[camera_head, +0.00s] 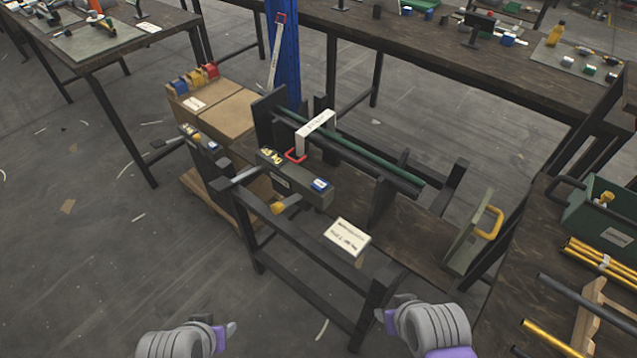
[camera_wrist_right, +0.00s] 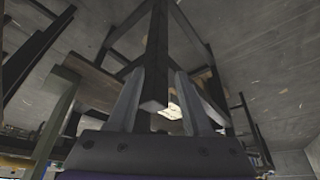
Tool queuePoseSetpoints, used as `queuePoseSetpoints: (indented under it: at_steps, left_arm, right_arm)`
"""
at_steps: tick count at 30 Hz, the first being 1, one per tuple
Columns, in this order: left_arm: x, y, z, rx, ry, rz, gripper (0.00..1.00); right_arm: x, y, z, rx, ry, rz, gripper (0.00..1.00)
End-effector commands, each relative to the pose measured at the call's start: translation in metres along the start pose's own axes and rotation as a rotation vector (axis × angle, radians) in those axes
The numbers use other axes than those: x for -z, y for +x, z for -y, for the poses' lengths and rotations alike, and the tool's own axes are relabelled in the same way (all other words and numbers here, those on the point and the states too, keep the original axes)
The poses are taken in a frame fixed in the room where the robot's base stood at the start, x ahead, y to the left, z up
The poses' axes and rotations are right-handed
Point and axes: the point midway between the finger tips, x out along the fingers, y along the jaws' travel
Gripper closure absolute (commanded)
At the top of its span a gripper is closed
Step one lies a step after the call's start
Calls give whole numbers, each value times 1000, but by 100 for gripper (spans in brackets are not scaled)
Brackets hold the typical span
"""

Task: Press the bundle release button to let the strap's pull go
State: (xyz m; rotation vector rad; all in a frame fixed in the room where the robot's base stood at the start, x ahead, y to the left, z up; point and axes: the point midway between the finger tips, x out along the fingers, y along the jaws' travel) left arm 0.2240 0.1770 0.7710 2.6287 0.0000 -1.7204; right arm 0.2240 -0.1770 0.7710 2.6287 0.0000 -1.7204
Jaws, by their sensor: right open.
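A dark box (camera_head: 297,181) sits at the front edge of the dark frame stand in the head view. I cannot tell which part is the release button. A white strap (camera_head: 317,125) with a red loop (camera_head: 295,156) lies over the dark and green bars behind the box. My left gripper (camera_head: 232,330) is low in front of the stand, its jaws unclear. My right gripper (camera_head: 385,312) is low by the stand's front right leg. The right wrist view shows its fingers (camera_wrist_right: 163,85) apart, with nothing held.
Cardboard boxes (camera_head: 228,112) stand behind left. A bench with yellow rods (camera_head: 600,258) is at right. Floor at left is mostly open.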

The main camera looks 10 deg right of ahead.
Motion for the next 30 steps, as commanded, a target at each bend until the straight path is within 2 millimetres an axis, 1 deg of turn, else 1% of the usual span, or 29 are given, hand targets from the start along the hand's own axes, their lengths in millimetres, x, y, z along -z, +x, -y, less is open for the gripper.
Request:
queuePoseSetpoints:
  at_steps: [5, 6, 8, 9, 13, 14, 30]
  left_arm:
    - [0, 0, 0, 0, 0, 0, 50]
    - [0, 0, 0, 0, 0, 0, 50]
    - [0, 0, 0, 0, 0, 0, 50]
    - [0, 0, 0, 0, 0, 0, 50]
    - [0, 0, 0, 0, 0, 0, 50]
    - [0, 0, 0, 0, 0, 0, 50]
    - [0, 0, 0, 0, 0, 0, 50]
  right_arm:
    - [0, 0, 0, 0, 0, 0, 50]
    - [0, 0, 0, 0, 0, 0, 57]
    - [0, 0, 0, 0, 0, 0, 68]
    - [0, 0, 0, 0, 0, 0, 75]
    - [0, 0, 0, 0, 0, 0, 99]
    - [0, 0, 0, 0, 0, 0, 100]
    - [0, 0, 0, 0, 0, 0, 100]
